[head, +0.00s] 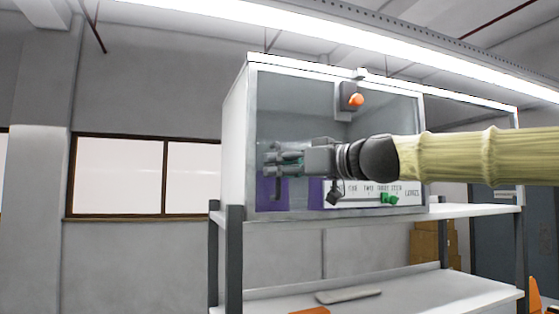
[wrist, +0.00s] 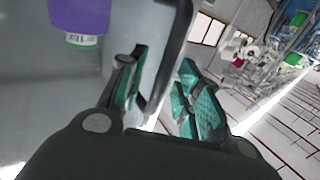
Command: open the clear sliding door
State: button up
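The clear sliding door (head: 300,105) covers the left part of a white cabinet (head: 236,150) in the head view. A dark grey handle (wrist: 172,60) runs between my two fingers in the wrist view. My gripper (head: 268,160) is in front of the door's left part, and it also shows in the wrist view (wrist: 165,90). Its teal-padded fingers are apart, one on each side of the handle. The left finger is close to the handle; I cannot tell whether it touches. A gap shows on the right finger's side. My arm hides part of the door's right side.
Behind the clear panel is a purple object (wrist: 80,15). An orange button (head: 356,100) and a labelled strip with a green part (head: 389,198) are on the cabinet. A shelf below holds a flat grey item (head: 348,295). The cabinet's right section (head: 470,120) looks open.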

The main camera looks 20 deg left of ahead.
jog(key=shift+a, duration=0.3)
jog(key=shift+c, duration=0.2)
grip_shut()
jog(key=shift+w+d, duration=0.15)
